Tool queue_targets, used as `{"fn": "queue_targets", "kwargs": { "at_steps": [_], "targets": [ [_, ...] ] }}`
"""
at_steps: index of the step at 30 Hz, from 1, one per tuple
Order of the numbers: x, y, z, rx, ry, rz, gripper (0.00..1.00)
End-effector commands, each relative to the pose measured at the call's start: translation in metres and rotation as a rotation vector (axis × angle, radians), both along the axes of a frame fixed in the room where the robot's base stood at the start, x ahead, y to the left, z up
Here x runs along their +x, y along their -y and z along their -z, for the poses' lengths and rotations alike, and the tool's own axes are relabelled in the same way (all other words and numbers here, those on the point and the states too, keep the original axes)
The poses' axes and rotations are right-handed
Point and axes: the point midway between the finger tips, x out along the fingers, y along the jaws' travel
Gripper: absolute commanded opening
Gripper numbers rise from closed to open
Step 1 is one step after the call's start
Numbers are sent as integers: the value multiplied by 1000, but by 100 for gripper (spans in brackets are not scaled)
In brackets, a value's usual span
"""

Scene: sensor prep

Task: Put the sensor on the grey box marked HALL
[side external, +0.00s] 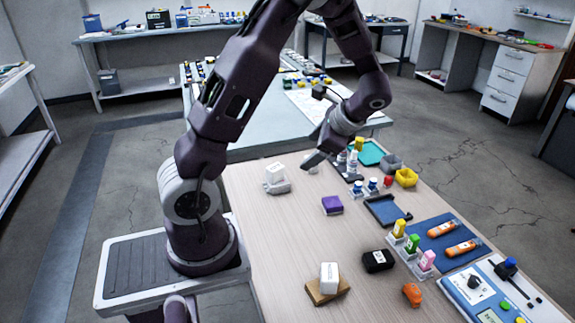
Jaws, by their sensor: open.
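My gripper (322,153) hangs above the far part of the wooden table, near a rack of small bottles, and holds nothing that I can see. I cannot read the word HALL on any box. A white block (274,173) sits on a light grey base (278,187) at the left of the table, left of and below my gripper. Another white block (329,273) stands upright on a tan wooden block (326,291) near the front. A black box (378,261) with a pale label lies to its right. I cannot tell which thing is the sensor.
A purple box (332,205) lies mid-table. Colored bottles (412,244), orange tools (453,240) and an orange lump (412,294) are nearer. The table's left middle is clear.

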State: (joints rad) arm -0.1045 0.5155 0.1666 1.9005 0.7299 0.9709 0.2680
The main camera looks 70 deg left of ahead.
Motion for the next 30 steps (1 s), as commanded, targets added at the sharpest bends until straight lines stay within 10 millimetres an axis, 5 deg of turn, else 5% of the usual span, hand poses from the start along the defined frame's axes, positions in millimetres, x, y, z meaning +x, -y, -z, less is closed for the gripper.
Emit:
{"fn": "queue_targets", "kwargs": {
  "at_steps": [1,6,12,18,30],
  "targets": [
    [-9,29,-30,-58,127,-48,72],
    [-63,129,-99,-312,513,-209,72],
    [-126,207,-128,-577,797,-321,72],
    [-146,229,-130,-669,871,-355,72],
    [-146,228,-131,-667,871,-355,72]
  ]
}}
